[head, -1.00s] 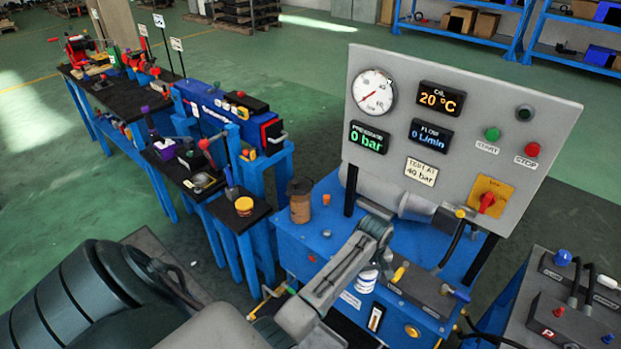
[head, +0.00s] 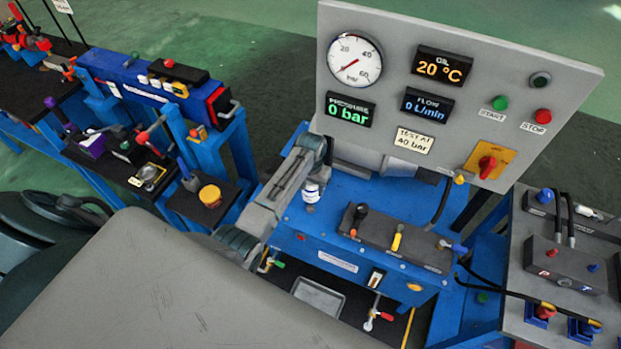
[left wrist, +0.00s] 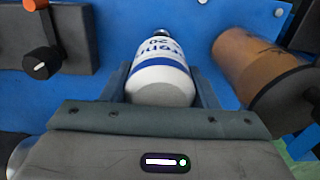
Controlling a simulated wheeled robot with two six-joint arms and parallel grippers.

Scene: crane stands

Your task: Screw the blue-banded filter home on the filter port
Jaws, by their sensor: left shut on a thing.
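My left gripper (head: 312,176) is shut on the blue-banded filter (head: 311,192), a white canister with blue bands and lettering. In the left wrist view the filter (left wrist: 162,72) sits between the two fingers, its narrow dark end pointing away from the camera. In the head view it looks about upright over the left part of the blue test bench top (head: 345,192). I cannot make out the filter port, and I cannot tell whether the filter touches the bench. My right gripper is not in view.
The gauge panel (head: 455,90) rises behind, reading 0 bar.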

